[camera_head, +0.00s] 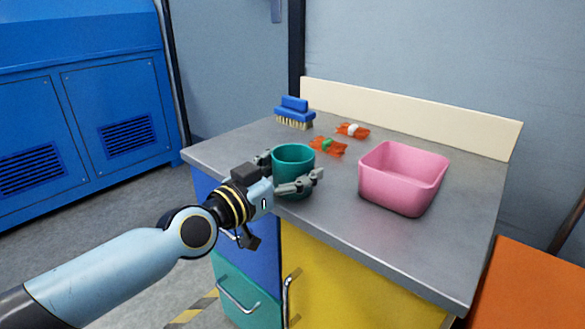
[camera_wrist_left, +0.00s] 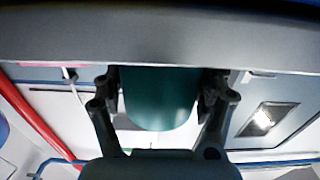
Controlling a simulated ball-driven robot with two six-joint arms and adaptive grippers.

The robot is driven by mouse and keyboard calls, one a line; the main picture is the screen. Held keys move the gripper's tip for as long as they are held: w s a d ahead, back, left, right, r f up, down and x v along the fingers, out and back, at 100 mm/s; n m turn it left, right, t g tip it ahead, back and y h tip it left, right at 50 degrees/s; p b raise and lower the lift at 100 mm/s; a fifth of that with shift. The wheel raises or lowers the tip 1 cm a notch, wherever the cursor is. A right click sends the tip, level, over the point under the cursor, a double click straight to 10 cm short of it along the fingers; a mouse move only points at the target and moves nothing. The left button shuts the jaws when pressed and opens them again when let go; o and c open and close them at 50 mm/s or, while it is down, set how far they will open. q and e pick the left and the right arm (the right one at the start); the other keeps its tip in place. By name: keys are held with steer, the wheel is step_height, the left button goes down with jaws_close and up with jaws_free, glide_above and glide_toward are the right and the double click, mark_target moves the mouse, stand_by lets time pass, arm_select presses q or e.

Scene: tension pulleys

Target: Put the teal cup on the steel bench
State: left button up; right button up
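The teal cup (camera_head: 293,160) is upright at the near left edge of the steel bench (camera_head: 440,255). My left gripper (camera_head: 283,172) has one finger along the cup's near side and the other at its far left side. In the left wrist view, the cup (camera_wrist_left: 160,98) fills the space between the two finger pads, which appear to press on its sides. The cup's base is partly hidden by a finger, so I cannot tell whether it touches the bench top. My right gripper is not in view.
A pink bin (camera_head: 402,180) stands right of the cup. Two orange wrapped items, one with a green middle (camera_head: 327,147) and one with a white middle (camera_head: 352,130), and a blue brush (camera_head: 294,112) lie behind it. A cream backboard (camera_head: 410,115) closes the back. Bench top around the bin is clear.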

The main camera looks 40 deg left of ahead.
arm_select(q)
steer(key=shift+o, duration=1.2)
